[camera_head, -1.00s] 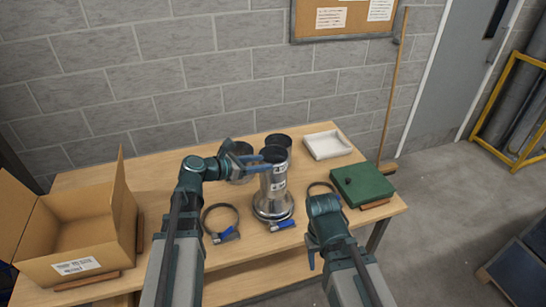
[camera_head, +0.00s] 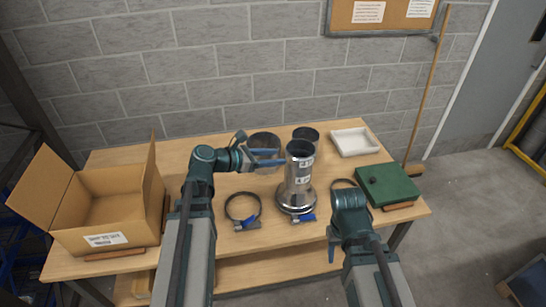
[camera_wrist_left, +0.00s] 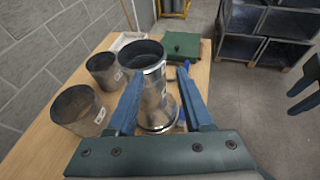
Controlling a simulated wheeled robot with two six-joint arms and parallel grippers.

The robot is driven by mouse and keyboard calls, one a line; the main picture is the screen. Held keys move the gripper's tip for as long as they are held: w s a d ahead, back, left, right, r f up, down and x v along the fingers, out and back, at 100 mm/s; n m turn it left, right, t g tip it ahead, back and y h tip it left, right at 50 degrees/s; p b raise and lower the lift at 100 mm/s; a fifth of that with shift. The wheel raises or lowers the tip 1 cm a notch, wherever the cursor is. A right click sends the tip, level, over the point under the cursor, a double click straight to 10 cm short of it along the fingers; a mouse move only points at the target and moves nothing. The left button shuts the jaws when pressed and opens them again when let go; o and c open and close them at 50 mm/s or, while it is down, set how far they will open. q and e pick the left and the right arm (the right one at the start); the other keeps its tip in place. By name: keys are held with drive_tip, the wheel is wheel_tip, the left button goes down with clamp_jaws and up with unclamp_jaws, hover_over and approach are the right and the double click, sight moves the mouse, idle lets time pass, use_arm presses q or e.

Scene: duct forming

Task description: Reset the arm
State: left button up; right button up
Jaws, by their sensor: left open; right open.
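My left gripper (camera_head: 284,157) is open and empty, its blue fingers pointing right towards the tall shiny duct stack (camera_head: 299,172), with a small gap to it. In the left wrist view the duct stack (camera_wrist_left: 152,85) shows beyond and between the spread fingers (camera_wrist_left: 160,75), standing upright on a flared base. My right gripper (camera_head: 331,245) hangs low at the table's front edge, mostly hidden behind its own wrist; it is open, with nothing seen in it. Part of it shows at the right of the left wrist view (camera_wrist_left: 302,92).
Two shorter metal ducts (camera_wrist_left: 76,108) (camera_wrist_left: 103,68) stand behind the stack. A clamp ring (camera_head: 243,208) lies left of it, another (camera_head: 343,184) right. An open cardboard box (camera_head: 70,225), white tray (camera_head: 354,141) and green case (camera_head: 389,184) occupy the wooden table (camera_head: 200,143).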

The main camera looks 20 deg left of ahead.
use_arm(q)
drive_tip(key=s+d+f+m+g+y+b, duration=0.2)
drive_tip(key=s+d+f+m+g, duration=0.45)
drive_tip(key=d+f+m, duration=0.5)
drive_tip(key=s+f+m+g+y+b, duration=0.1)
drive_tip(key=s+f+m+y, duration=0.2)
drive_tip(key=s+m, duration=0.3)
drive_tip(key=s+d+f+m+g+y+b, duration=0.1)
drive_tip(key=s+f+m+y, duration=0.3)
drive_tip(key=m, duration=0.9)
drive_tip(key=shift+s+f+g+y+b, duration=0.3)
drive_tip(key=shift+s+g+y+b, duration=0.35)
drive_tip(key=shift+s+y, duration=0.4)
